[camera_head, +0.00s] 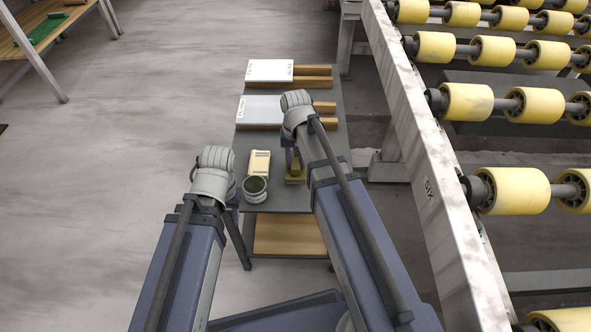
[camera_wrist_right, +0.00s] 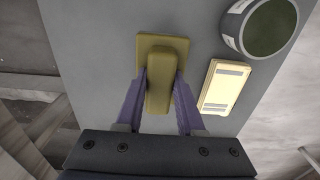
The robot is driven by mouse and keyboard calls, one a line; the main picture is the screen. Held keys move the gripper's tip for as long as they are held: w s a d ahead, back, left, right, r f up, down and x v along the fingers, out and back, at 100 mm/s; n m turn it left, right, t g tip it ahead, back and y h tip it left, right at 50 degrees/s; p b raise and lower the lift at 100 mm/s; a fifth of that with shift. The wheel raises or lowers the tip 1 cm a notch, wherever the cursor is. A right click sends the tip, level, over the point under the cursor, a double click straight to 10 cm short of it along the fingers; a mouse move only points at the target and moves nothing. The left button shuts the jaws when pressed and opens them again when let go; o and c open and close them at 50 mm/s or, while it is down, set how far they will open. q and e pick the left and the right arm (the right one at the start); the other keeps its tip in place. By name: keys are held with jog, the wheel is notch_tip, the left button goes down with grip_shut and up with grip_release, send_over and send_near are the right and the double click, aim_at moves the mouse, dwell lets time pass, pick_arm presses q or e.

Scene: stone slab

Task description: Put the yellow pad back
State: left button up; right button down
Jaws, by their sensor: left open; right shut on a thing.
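The yellow pad (camera_wrist_right: 160,42), an olive-yellow flat plate with a raised grip, is over the grey table top (camera_head: 291,200). My right gripper (camera_wrist_right: 160,82) is shut on the pad's raised grip, one finger on each side. In the head view the pad (camera_head: 295,178) shows just below my right wrist, partly hidden by the arm. I cannot tell whether it touches the table. My left gripper (camera_head: 233,190) is open at the table's left edge, mostly hidden behind its wrist.
A pale yellow block (camera_head: 260,163) with grey strips and a round pot with dark green contents (camera_head: 255,188) stand left of the pad. White slabs on wooden blocks (camera_head: 270,70) lie further back. A conveyor frame (camera_head: 420,160) with yellow rollers runs along the right.

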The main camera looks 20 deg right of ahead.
aim_at(295, 160)
notch_tip(295, 160, down, 3)
jog(key=shift+f+b, duration=0.15)
jog(key=shift+b, duration=1.1)
jog(key=c, duration=1)
grip_release()
jog(key=o, duration=0.5)
notch_tip(295, 160, up, 12)
jog(key=p, duration=1.2)
jog(key=shift+r, duration=0.2)
jog(key=s+a+n, duration=0.2)
jog(key=s+a, duration=0.1)
jog(key=s, duration=0.1)
jog(key=s+a+n, duration=0.2)
jog(key=s+a, duration=0.2)
jog(key=s, duration=0.1)
jog(key=s+a+n+h, duration=0.1)
jog(key=s+a+n, duration=0.2)
jog(key=s, duration=0.2)
jog(key=shift+a, duration=0.2)
